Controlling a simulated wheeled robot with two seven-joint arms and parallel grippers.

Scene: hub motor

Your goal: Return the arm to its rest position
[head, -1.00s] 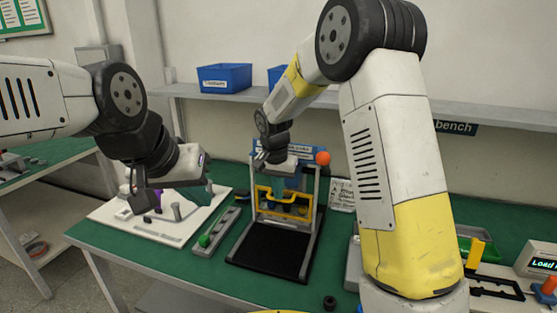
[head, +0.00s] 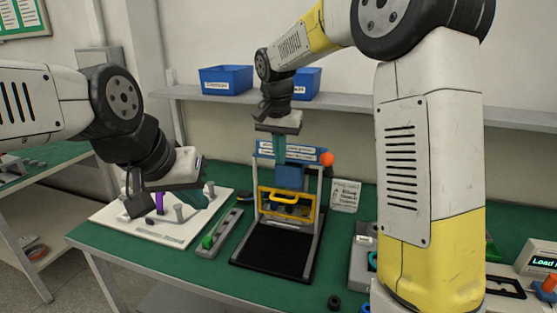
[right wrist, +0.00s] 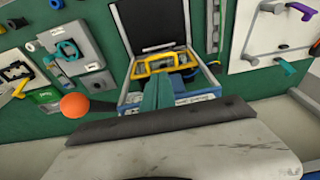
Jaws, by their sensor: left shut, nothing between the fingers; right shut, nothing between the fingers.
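My right gripper (head: 280,158) hangs pointing down in front of the press-like frame (head: 312,225), its teal fingers closed together and empty. The fingers also show in the right wrist view (right wrist: 160,92), in line with the frame's yellow handle (head: 286,198). I cannot tell whether they touch the frame's blue top part (head: 290,178). My left gripper (head: 194,199) is shut and low over the white board (head: 150,229) at the left. The left wrist partly hides that board.
An orange ball knob (head: 327,159) tops the frame's right side. A grey rail with a green part (head: 208,240) lies left of the frame. A grey fixture (head: 361,262) stands to its right. Blue bins (head: 226,79) sit on the wall shelf (head: 350,101).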

